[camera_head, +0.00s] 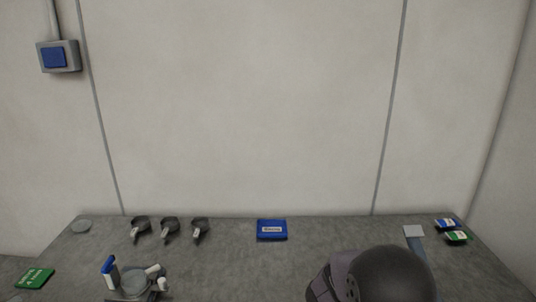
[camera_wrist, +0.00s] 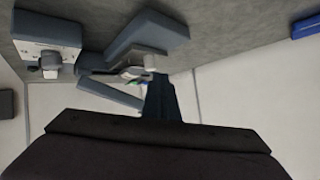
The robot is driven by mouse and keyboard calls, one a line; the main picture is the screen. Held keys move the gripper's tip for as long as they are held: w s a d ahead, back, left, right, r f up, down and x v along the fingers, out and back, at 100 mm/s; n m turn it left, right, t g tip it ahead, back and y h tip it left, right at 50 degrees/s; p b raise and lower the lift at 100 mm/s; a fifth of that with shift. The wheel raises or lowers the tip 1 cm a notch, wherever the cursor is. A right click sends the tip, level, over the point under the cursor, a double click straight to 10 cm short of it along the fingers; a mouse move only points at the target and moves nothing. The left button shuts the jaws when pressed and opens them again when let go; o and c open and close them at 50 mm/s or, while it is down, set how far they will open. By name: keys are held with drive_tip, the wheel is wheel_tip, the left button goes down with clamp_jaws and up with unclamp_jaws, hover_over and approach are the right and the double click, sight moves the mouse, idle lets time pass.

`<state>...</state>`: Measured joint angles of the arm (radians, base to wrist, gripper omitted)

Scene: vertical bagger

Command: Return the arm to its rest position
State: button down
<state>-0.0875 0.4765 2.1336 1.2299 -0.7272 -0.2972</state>
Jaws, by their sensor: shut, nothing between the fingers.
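My gripper (camera_wrist: 160,84) shows in the wrist view as a wide dark body along the bottom with narrow dark fingers at the middle. The fingers are shut and nothing shows between them. In the head view a dark rounded part of my arm stands at the bottom right, in front of the grey table (camera_head: 235,270). The gripper itself cannot be made out in the head view.
Three dark scoop-like cups (camera_head: 169,226), a blue box (camera_head: 272,230), a green card (camera_head: 35,278) and small blue and green packets (camera_head: 455,236) lie on the table. A device with a blue handle (camera_head: 109,266) stands front left. Grey machine parts (camera_wrist: 150,35) crowd the wrist view's upper left.

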drive_tip(key=s+a+n+g+y, duration=0.1)
drive_tip(key=s+a+n+y, duration=0.25)
drive_tip(key=a, duration=0.35)
drive_tip(key=s+a+n+y, duration=0.3)
drive_tip(key=a+n+y, duration=0.1)
drive_tip(key=a+y, duration=0.15)
drive_tip(key=s+f+n+g, duration=0.1)
drive_tip(key=s+n+g, duration=0.1)
drive_tip(key=s, duration=0.9)
drive_tip(key=s+d+f+n+g+h, duration=0.1)
drive_tip(key=s+g, duration=0.4)
drive_tip(key=s, duration=0.6)
drive_tip(key=shift+f+n, duration=0.4)
drive_tip(key=shift+n, duration=0.35)
